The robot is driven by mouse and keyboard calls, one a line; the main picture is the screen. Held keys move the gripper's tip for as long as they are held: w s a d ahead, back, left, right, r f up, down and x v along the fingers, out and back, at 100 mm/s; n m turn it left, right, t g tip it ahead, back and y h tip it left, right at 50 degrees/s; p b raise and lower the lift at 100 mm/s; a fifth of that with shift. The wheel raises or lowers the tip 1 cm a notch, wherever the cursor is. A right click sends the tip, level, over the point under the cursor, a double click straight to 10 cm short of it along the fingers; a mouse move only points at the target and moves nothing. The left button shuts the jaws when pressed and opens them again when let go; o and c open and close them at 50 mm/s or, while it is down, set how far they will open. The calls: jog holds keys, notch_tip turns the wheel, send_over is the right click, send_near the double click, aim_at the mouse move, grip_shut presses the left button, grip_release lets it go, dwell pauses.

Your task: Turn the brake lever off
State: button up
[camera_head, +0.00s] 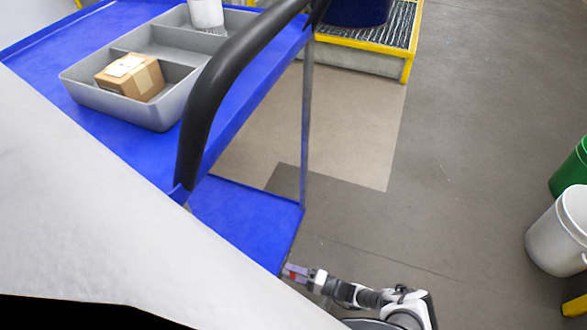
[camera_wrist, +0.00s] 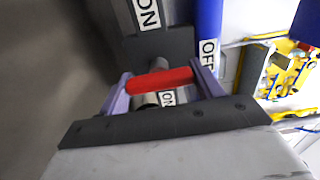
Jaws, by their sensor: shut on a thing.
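My gripper (camera_wrist: 160,84) is shut on the red brake lever (camera_wrist: 160,80), which spans between its two purple fingers in the wrist view. An "ON" label (camera_wrist: 146,13) and an "OFF" label (camera_wrist: 208,54) show beyond the lever, and another "ON" label (camera_wrist: 167,97) lies just behind it. In the head view my gripper (camera_head: 290,271) is low beside the near corner of the cart's lower blue shelf (camera_head: 245,222). A little red shows at its tips there. The lever's mount is mostly hidden.
The blue cart (camera_head: 50,60) has a black handle (camera_head: 215,85) and carries a grey tray (camera_head: 150,117) with a cardboard box (camera_head: 130,77). A yellow-edged platform (camera_head: 380,45) stands behind. White (camera_head: 558,232) and green (camera_head: 572,170) buckets stand right. The floor between is clear.

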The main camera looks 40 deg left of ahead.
dwell(0.6)
jog(key=o, duration=1)
jog(key=shift+d, duration=0.1)
jog(key=v, duration=1.3)
jog(key=shift+w+d, duration=0.1)
jog(key=shift+d, duration=0.25)
